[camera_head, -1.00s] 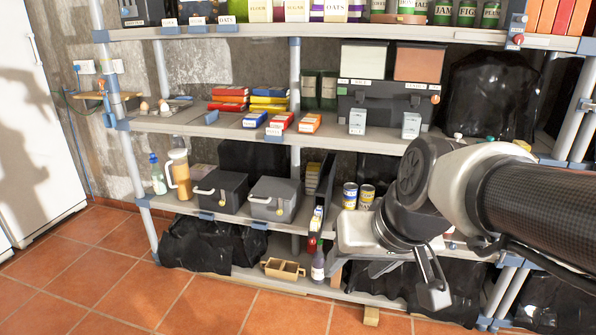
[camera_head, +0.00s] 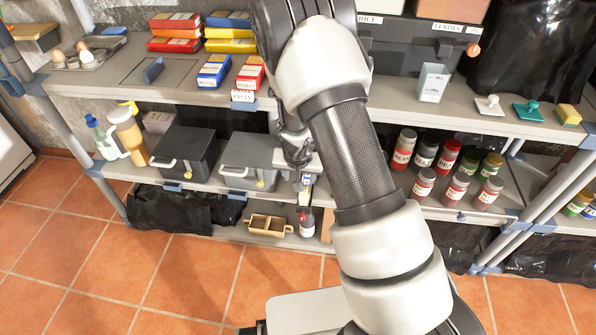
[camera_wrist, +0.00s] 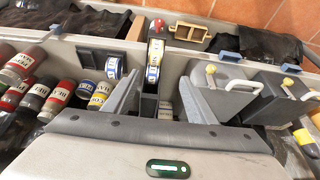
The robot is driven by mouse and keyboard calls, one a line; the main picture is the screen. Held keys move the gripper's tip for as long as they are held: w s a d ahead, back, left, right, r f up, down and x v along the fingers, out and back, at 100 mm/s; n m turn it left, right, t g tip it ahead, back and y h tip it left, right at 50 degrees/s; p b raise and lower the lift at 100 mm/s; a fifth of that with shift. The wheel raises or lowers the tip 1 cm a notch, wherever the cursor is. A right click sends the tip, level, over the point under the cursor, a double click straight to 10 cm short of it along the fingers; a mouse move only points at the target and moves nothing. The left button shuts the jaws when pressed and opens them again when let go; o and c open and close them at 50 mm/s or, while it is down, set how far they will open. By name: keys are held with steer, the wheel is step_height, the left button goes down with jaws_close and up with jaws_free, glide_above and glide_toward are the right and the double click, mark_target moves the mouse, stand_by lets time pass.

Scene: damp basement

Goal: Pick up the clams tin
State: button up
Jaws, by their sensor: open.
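My gripper (camera_wrist: 156,95) is open in the wrist view, its two grey fingers apart with nothing held between them. A narrow dark rack with a stack of small tins (camera_wrist: 153,70), labelled white, yellow and blue, stands just beyond the fingertips, in line with the gap. A blue-labelled tin (camera_wrist: 86,90) and a yellow-labelled tin (camera_wrist: 99,95) are left of the left finger. Another blue-labelled tin (camera_wrist: 113,68) sits by a grey holder. No label reads clearly, so I cannot tell which tin is clams. In the head view my arm hides most of this spot.
Grey lidded boxes (camera_head: 184,153) stand left of the rack. Red-labelled jars (camera_head: 403,149) stand right of my arm on the same shelf. A brown divided caddy (camera_head: 268,224) and a bottle (camera_head: 306,224) are below. The upper shelf (camera_head: 120,84) overhangs. The tiled floor (camera_head: 70,240) in front is clear.

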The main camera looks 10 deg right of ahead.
steer(key=b, duration=0.5)
glide_toward(305, 191)
steer(key=x, duration=0.4)
steer(key=shift+a+f, duration=0.35)
steer(key=shift+d+b+x, duration=0.15)
steer(key=shift+b+x, duration=0.15)
steer(key=shift+x, duration=1.3)
steer(key=shift+d+b+x, duration=0.2)
steer(key=shift+b+x, duration=0.05)
steer(key=shift+x, duration=1.35)
steer(key=shift+w+r, duration=0.15)
steer(key=c, duration=1.3)
